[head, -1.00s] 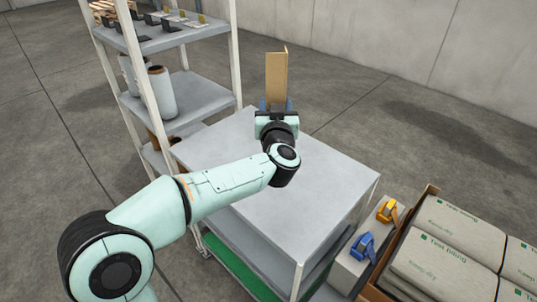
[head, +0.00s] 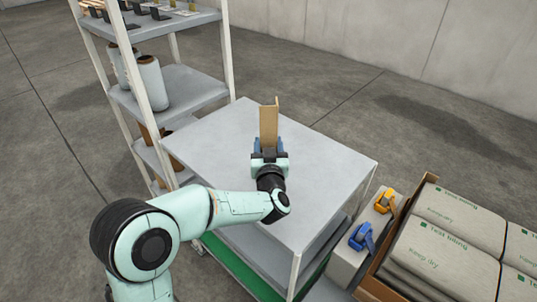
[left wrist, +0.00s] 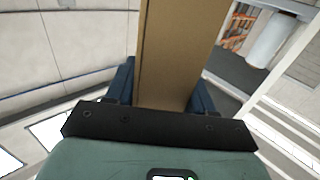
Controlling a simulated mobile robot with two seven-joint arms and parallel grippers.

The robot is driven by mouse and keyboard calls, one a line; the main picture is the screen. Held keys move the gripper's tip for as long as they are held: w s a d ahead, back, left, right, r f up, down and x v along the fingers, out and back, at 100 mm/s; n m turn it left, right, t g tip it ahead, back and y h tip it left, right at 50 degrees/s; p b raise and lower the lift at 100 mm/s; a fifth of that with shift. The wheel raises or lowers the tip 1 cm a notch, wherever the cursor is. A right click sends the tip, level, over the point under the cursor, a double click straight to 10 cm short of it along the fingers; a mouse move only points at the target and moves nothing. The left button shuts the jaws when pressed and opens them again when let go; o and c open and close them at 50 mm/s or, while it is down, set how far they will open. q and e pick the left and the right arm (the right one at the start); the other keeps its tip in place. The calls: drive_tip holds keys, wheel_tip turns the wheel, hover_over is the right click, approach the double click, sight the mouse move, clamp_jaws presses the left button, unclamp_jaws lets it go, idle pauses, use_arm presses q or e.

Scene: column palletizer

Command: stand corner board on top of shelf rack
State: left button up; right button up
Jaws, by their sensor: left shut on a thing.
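The corner board (head: 269,122) is a tall, narrow tan piece standing upright in my left gripper (head: 269,146). The gripper's blue fingers are shut on its lower part, over the grey top of a table-like unit. I cannot tell whether the board's foot touches that top. In the left wrist view the board (left wrist: 180,55) rises between the blue fingers (left wrist: 163,85). The shelf rack (head: 183,92), with white posts and grey shelves, stands to the left of the gripper and apart from the board. My right gripper is out of view.
The grey table-like unit (head: 205,140) has a mostly clear top. Wrapped rolls (head: 152,84) stand on the rack's middle shelf, and small black brackets lie on a higher one. At right are blue (head: 362,238) and orange (head: 385,201) dispensers and a carton (head: 368,283) of flat packs.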

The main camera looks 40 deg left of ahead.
use_arm(q)
drive_tip(key=shift+f, duration=1.4)
drive_tip(key=shift+f, duration=0.1)
drive_tip(key=o, duration=1.1)
drive_tip(key=shift+b, duration=0.3)
drive_tip(key=v, duration=1.2)
drive_tip(key=shift+b, duration=0.4)
